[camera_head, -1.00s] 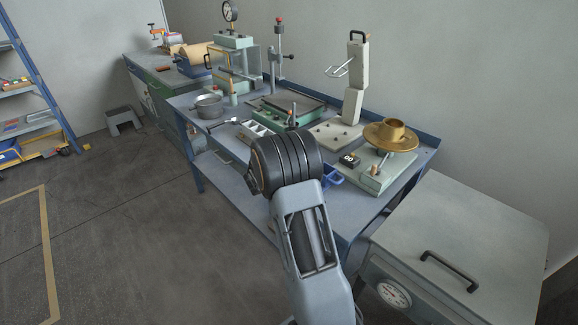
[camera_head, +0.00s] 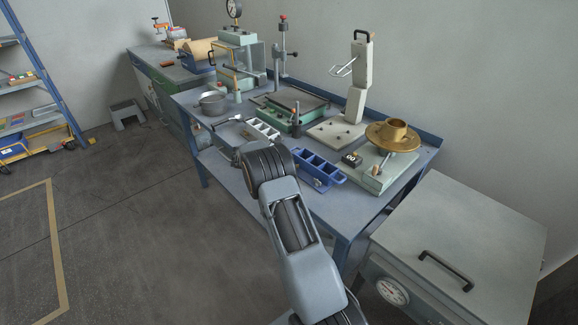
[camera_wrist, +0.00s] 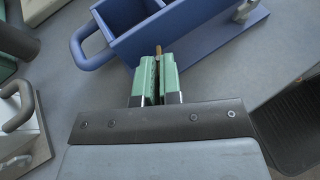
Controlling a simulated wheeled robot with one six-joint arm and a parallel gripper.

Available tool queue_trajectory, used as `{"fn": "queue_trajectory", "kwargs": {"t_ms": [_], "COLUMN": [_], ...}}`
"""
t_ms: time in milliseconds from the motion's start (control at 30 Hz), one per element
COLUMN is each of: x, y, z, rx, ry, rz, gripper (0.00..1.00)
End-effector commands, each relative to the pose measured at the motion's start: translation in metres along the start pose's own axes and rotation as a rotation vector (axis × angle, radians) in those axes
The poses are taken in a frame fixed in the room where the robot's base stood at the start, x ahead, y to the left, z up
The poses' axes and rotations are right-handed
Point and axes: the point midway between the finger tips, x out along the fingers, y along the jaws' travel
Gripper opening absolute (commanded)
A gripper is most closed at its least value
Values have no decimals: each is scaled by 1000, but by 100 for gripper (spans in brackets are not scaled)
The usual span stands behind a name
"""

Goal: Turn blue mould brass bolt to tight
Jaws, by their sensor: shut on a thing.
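The blue mould (camera_wrist: 150,38) lies on the bench at the top of the wrist view, with a loop handle at its left. In the head view the blue mould (camera_head: 303,172) shows its row of compartments, right of my arm. My gripper (camera_wrist: 158,62) has its green jaws close together at the mould's near side. The small brass bolt (camera_wrist: 158,49) shows between the jaw tips, and the jaws are shut on it. Most of the bolt is hidden by the jaws, so I cannot tell how far in it sits. My arm hides the gripper in the head view.
A pale mould (camera_head: 263,130) stands left of the blue one. A turntable with a brass-coloured disc (camera_head: 393,135) stands right. A green-framed plate (camera_head: 291,105) and a white upright device (camera_head: 357,85) are behind. Bare bench lies in front of the blue mould.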

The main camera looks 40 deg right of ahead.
Motion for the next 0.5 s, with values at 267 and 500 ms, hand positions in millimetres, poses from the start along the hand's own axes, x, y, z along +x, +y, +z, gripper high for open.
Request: {"fn": "queue_trajectory", "kwargs": {"t_ms": [267,500], "x": [1,1], "y": [0,0], "z": [0,0], "rx": [14,14], "ry": [-1,-1], "rz": [-39,-41], "gripper": [0,0]}}
